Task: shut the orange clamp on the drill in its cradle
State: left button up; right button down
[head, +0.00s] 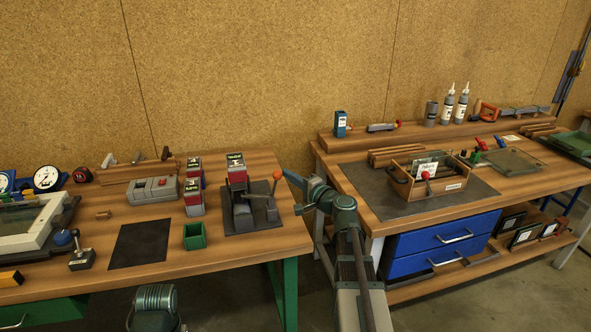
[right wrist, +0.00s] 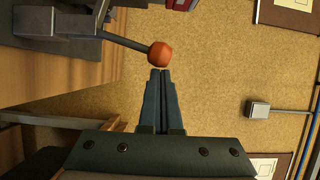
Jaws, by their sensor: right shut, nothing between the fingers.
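The drill (head: 236,172) stands in its dark cradle (head: 246,217) near the right end of the left bench, its red and black block uppermost. The clamp's lever sticks out to the right and ends in an orange ball knob (head: 277,175). My right gripper (head: 288,177) is beside the knob, on its right. In the right wrist view the fingers (right wrist: 160,74) are shut and empty, their tips just short of the orange knob (right wrist: 160,54). I cannot tell whether they touch it. My left gripper is out of view.
Two similar red and black blocks (head: 194,198) and a green bin (head: 194,237) stand left of the cradle. A dark mat (head: 139,246) lies clear in front.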

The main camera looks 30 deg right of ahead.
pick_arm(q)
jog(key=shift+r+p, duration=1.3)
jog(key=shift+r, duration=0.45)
pick_arm(e)
jog(key=shift+w+a+r+n+g+h, duration=0.15)
jog(key=shift+a+r+n+g, duration=0.15)
jog(key=shift+a+n, duration=0.25)
jog(key=shift+w+a+r+n+g+h, duration=0.15)
jog(key=shift+a+r+n+g, duration=0.15)
jog(key=shift+a+n, duration=0.25)
